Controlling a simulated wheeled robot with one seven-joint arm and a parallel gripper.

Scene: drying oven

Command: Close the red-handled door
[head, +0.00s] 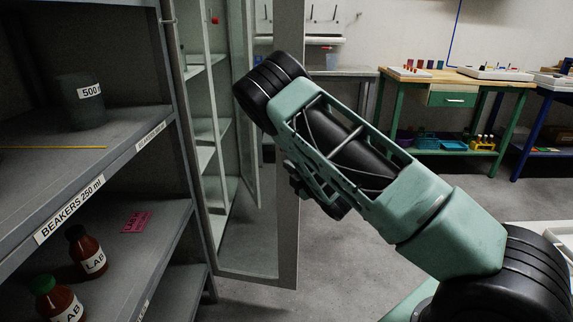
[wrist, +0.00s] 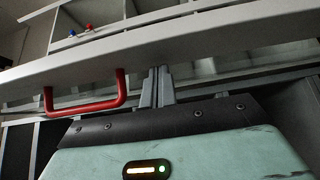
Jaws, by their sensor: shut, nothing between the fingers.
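The red handle (wrist: 85,108) shows in the wrist view, on a pale grey door (wrist: 190,42) that crosses the picture. My gripper (wrist: 159,72) is shut and empty, to the right of the handle and apart from it. Its fingertips are close to the door's face; I cannot tell whether they touch it. In the head view a tall framed glass door (head: 287,225) stands open in front of a cabinet with shelves (head: 207,130). The red handle is not visible in the head view.
A grey shelf rack (head: 160,135) with a beaker and brown bottles stands close at the left. A wooden workbench (head: 455,75) with green legs stands at the back right. The floor (head: 345,255) between the door and my arm's base is clear.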

